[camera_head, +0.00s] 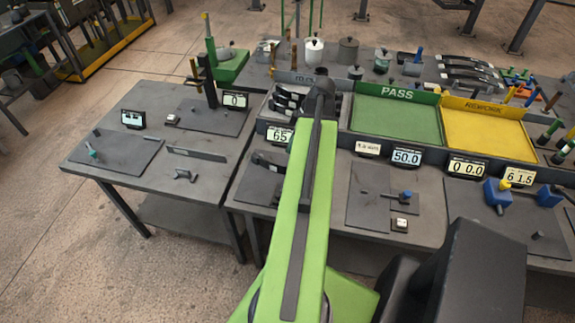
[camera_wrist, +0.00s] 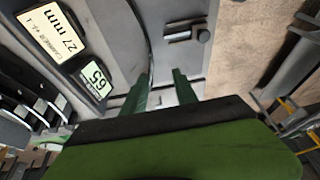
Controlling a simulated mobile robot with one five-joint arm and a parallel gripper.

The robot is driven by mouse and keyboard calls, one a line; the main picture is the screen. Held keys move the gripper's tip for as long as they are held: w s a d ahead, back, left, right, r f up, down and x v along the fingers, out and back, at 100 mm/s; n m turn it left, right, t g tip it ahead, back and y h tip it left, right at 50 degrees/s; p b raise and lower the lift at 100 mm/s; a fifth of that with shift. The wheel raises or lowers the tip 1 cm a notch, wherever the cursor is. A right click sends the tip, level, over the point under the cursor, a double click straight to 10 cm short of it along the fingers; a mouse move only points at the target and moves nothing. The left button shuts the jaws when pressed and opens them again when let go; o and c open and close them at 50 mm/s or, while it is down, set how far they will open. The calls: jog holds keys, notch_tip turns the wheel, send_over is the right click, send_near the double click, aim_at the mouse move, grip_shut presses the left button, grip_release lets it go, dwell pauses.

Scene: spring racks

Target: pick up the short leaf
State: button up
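I cannot tell for sure which piece is the short leaf. Several dark leaves with pale labels (camera_head: 287,101) lie in a rack behind my arm, and leaf-like dark strips show at the left edge of the wrist view (camera_wrist: 22,97). My gripper (camera_wrist: 162,82) shows two green fingers standing apart in the wrist view, with only grey table surface visible between them. The strips are well left of the fingers. In the head view my green arm hides the gripper and part of the bench.
A display reading 65 (camera_wrist: 95,80) stands left of the fingers; a small cylindrical fixture (camera_wrist: 186,34) is beyond them. A flat bar (camera_head: 197,153) lies on the left table. Green PASS (camera_head: 396,115) and yellow REWORK (camera_head: 482,128) trays are empty. Longer dark leaves (camera_head: 468,75) lie behind.

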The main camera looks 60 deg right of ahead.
jog(key=s+d, duration=0.3)
jog(key=s, duration=0.2)
jog(key=b+x, duration=0.3)
jog(key=x, duration=0.1)
jog(key=b+x, duration=0.7)
jog(key=b, duration=0.1)
jog(key=shift+w+f, duration=0.3)
jog(key=shift+w, duration=0.2)
jog(key=shift+r, duration=0.1)
jog(key=b+x, duration=0.5)
jog(key=shift+w+d, duration=0.15)
jog(key=shift+w, duration=0.15)
grip_shut()
jog(key=shift+r, duration=0.1)
